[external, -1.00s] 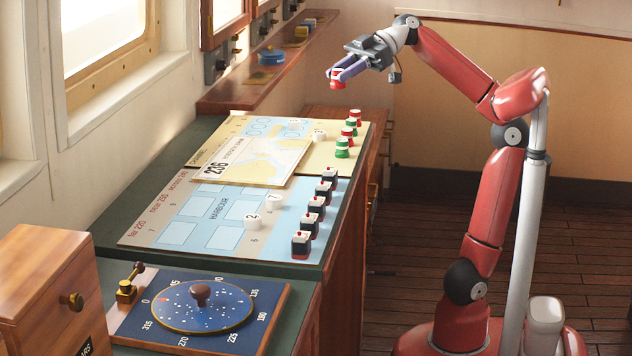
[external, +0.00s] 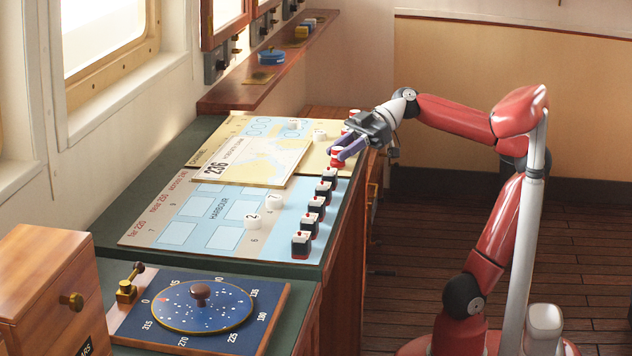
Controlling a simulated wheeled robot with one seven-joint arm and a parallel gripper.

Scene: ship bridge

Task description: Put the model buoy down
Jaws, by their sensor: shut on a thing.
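The model buoy (external: 337,160) is small, red and white. My gripper (external: 340,152) is shut on it, low at the right edge of the chart board, just beyond the row of dark model boats. The buoy looks close to the board's surface; I cannot tell whether it touches. My gripper and wrist hide most of the other red and green buoys behind; part of one (external: 354,114) shows above the wrist.
Several dark model boats (external: 301,243) stand along the right edge of the harbour board (external: 150,232). White numbered discs (external: 252,221) lie on it. A chart card marked 236 (external: 262,160) lies left of my gripper. A blue dial (external: 200,306) is at the front.

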